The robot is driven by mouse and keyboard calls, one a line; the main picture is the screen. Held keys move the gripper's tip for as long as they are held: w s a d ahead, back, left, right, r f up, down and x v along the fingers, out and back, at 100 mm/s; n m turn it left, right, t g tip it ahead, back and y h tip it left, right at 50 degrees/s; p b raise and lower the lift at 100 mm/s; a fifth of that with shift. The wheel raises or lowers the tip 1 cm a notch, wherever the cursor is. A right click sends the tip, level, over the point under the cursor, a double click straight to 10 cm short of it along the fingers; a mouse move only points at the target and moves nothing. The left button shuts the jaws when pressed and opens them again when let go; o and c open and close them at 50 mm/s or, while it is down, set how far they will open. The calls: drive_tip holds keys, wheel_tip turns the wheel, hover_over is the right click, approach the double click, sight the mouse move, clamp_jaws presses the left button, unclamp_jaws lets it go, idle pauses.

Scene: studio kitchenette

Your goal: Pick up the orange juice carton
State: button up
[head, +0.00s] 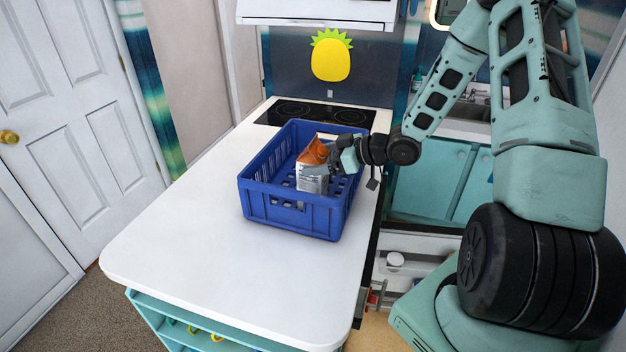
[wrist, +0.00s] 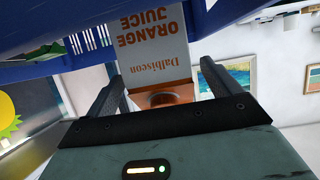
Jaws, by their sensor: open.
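The orange juice carton (head: 312,182), white with an orange top, stands inside the blue crate (head: 290,218). In the wrist view the carton (wrist: 152,48) appears upside down, with its orange lettering facing the camera. My gripper (head: 336,158) is at the crate's right side, close beside the carton's upper part. In the wrist view my gripper (wrist: 162,78) is open, with one finger on each side of the carton in the picture. Gaps show between the fingers and the carton. The carton's base is partly hidden by the crate wall.
The crate stands on a white counter (head: 210,240) that is clear in front and to the left. A black cooktop (head: 320,113) lies behind the crate. A sink (head: 470,100) and teal cabinets (head: 432,180) are at the right. A white door (head: 85,80) is at the left.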

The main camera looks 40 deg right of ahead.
drive_tip(key=shift+x, duration=1.05)
clamp_jaws()
drive_tip(key=shift+r, duration=0.1)
drive_tip(key=shift+r, duration=0.15)
